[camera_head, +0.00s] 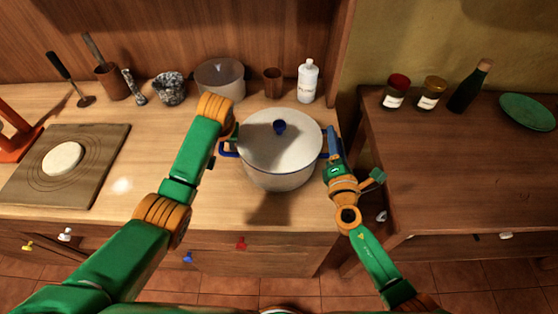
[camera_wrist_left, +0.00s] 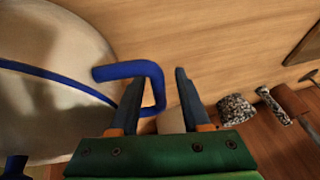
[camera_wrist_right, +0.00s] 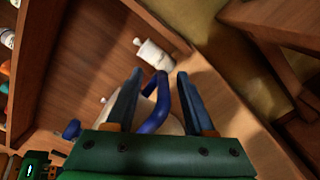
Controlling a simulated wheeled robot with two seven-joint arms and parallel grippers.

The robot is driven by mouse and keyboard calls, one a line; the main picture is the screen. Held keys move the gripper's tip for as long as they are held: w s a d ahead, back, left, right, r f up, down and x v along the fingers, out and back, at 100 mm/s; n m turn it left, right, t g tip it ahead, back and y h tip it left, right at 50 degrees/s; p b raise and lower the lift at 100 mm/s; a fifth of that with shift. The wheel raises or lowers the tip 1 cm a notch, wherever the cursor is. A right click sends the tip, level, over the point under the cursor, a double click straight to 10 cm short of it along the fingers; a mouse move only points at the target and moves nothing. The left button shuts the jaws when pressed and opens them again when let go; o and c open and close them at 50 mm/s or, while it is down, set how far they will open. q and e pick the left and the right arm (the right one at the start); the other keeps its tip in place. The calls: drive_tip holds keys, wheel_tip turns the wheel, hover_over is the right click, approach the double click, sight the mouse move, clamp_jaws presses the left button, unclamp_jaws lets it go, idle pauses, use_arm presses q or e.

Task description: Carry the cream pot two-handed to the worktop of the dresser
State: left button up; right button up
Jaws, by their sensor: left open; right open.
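The cream pot (camera_head: 270,161), with a pale lid, blue knob and blue side handles, stands upright over the light wooden worktop (camera_head: 190,222) of the cabinet on the left, near its front edge. My left gripper (camera_head: 230,140) is at the pot's left handle, mostly hidden by my arm. In the left wrist view its open fingers (camera_wrist_left: 160,85) stand on either side of the blue handle (camera_wrist_left: 128,70). My right gripper (camera_head: 330,142) is at the right handle. In the right wrist view its open fingers (camera_wrist_right: 158,85) straddle that blue handle (camera_wrist_right: 153,115).
A board (camera_head: 105,185) with dough lies left. A darker table (camera_head: 450,170) on the right, beyond a gap, holds jars (camera_head: 396,92), a dark bottle (camera_head: 470,88) and a green plate (camera_head: 528,111).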

use_arm(q)
drive_tip(key=v, duration=0.5)
drive_tip(key=shift+s+r, duration=0.15)
use_arm(e)
drive_tip(key=shift+s, duration=0.25)
drive_tip(key=s, duration=1.1)
drive_tip(key=shift+s+d+r, duration=0.1)
drive_tip(key=shift+s+d, duration=0.05)
drive_tip(key=shift+s, duration=0.2)
use_arm(q)
drive_tip(key=shift+s+r, duration=0.1)
drive_tip(key=shift+r, duration=0.15)
